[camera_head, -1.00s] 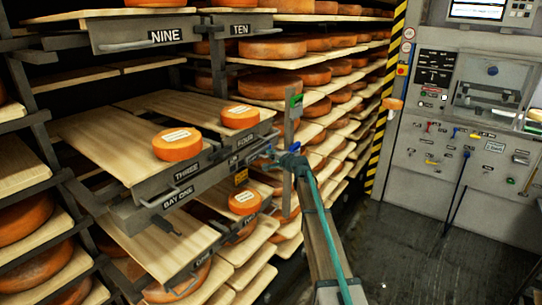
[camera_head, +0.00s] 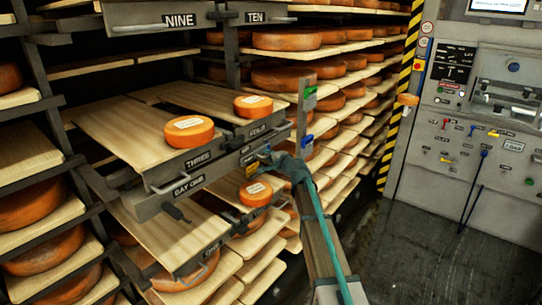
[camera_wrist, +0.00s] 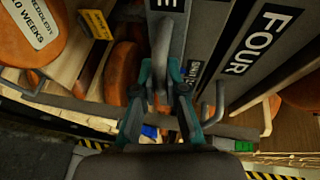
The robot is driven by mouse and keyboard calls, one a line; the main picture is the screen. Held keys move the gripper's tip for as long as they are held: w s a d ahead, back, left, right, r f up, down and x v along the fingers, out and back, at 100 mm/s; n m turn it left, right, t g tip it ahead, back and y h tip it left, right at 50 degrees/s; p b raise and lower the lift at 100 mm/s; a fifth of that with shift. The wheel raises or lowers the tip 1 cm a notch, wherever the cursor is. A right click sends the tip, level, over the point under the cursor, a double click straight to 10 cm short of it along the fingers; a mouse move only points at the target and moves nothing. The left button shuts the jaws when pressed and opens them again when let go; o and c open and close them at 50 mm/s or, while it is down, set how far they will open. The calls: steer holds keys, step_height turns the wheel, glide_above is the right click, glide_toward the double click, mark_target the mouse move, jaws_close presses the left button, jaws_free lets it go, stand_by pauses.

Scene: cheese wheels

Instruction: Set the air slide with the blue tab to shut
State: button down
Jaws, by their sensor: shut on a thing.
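A blue tab (camera_head: 307,141) shows on a grey upright post (camera_head: 302,115) right of the shelf fronts, below a green tab (camera_head: 310,92). A blue patch also shows low in the wrist view (camera_wrist: 150,131), beyond my left finger. My gripper (camera_wrist: 159,70) has teal fingers shut on a grey handle (camera_wrist: 161,45), beside the FOUR plate (camera_wrist: 258,42). In the head view my gripper (camera_head: 264,157) is at the shelf fronts, left of and below the blue tab. I cannot tell whether the handle belongs to the blue-tab slide.
A hooked grey handle (camera_wrist: 212,102) stands close right of my fingers. A control panel (camera_head: 485,130) is at the right.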

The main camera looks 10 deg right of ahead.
steer(key=c, duration=1.2)
jaws_free()
steer(key=shift+s+a, duration=0.25)
steer(key=shift+w+d, duration=0.1)
steer(key=v, duration=1.2)
